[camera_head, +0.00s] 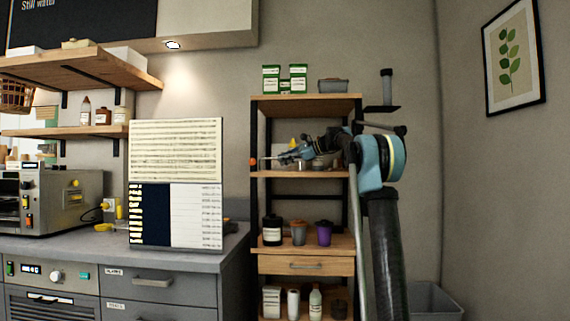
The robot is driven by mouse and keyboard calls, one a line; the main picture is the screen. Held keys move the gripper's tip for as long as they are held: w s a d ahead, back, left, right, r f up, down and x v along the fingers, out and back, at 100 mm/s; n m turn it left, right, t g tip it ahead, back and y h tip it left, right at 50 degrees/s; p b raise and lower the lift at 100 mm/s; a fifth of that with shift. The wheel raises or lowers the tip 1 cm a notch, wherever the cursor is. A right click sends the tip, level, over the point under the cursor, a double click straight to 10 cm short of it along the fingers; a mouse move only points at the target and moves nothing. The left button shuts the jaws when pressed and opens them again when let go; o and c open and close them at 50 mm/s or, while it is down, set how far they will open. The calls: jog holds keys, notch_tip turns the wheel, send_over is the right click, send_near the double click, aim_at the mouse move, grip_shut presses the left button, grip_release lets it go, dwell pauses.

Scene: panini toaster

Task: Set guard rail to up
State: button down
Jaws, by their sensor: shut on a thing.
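The guard rail (268,158) shows as a thin dark bar at the front of the middle level of the wooden shelf unit (305,174). A small orange end piece (253,161) sits at its left end, by the left post. My gripper (284,157) reaches in from the right and is shut on the rail, just above the middle board. The fingertips are small here, and the exact grip is hard to see. My arm hides the right part of the rail and the right post.
Several jars and bowls (307,163) stand on the middle board, close behind my gripper. Cups (324,234) and a dark jar (272,230) stand on the board below. Green boxes (271,79) are on top. A counter (110,245) with a toaster (45,198) is at left.

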jog(key=c, duration=2)
grip_release()
jog(key=shift+w+f, duration=0.1)
jog(key=shift+d, duration=0.1)
jog(key=v, duration=1.2)
jog(key=shift+w, duration=0.1)
jog(key=s+d+f+n+g+h, duration=0.1)
jog(key=s+f+n+h, duration=0.2)
jog(key=s+f, duration=0.95)
jog(key=s+d+f+n+h, duration=0.2)
jog(key=s+f+n+h, duration=0.2)
jog(key=s+f, duration=0.85)
jog(key=s+d+f+n+h, duration=0.2)
jog(key=s+d+f, duration=0.2)
jog(key=s+f, duration=0.6)
jog(key=s+d+f+n+h, duration=0.2)
jog(key=s+d+f, duration=0.2)
jog(key=s+f, duration=0.6)
jog(key=s+d+f+n+h, duration=0.3)
jog(key=s+d+f, duration=0.1)
jog(key=s+f, duration=0.6)
jog(key=shift+s+f+g, duration=0.15)
jog(key=shift+s+f, duration=0.05)
jog(key=shift+f, duration=0.35)
jog(key=shift+s+f+g, duration=0.15)
jog(key=shift+f, duration=0.35)
